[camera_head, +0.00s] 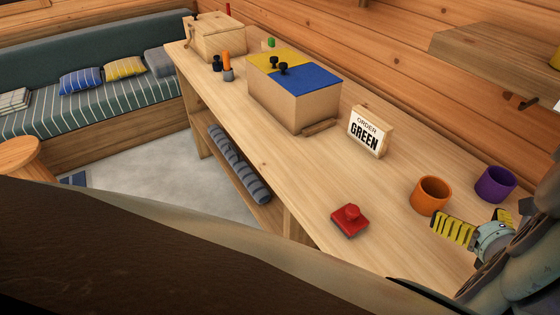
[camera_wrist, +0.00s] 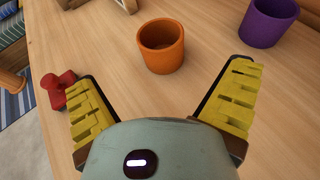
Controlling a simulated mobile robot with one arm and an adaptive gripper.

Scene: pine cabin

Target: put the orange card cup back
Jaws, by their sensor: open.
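The orange cup (camera_head: 431,196) stands upright on the wooden bench top (camera_head: 300,190), near its right end. In the wrist view the orange cup (camera_wrist: 161,46) stands just beyond my fingertips, roughly centred between them and not touched. My gripper (camera_head: 478,230) has yellow ridged fingers and is low at the right of the head view. In the wrist view my gripper (camera_wrist: 163,90) is spread open with nothing between the fingers. The inside of the cup looks empty from what shows.
A purple cup (camera_head: 495,184) stands right of the orange one. A red knobbed piece (camera_head: 350,220) lies to its left. A sign reading "ORDER GREEN" (camera_head: 367,132) and a box with a yellow and blue lid (camera_head: 294,100) stand further along. Bench between is clear.

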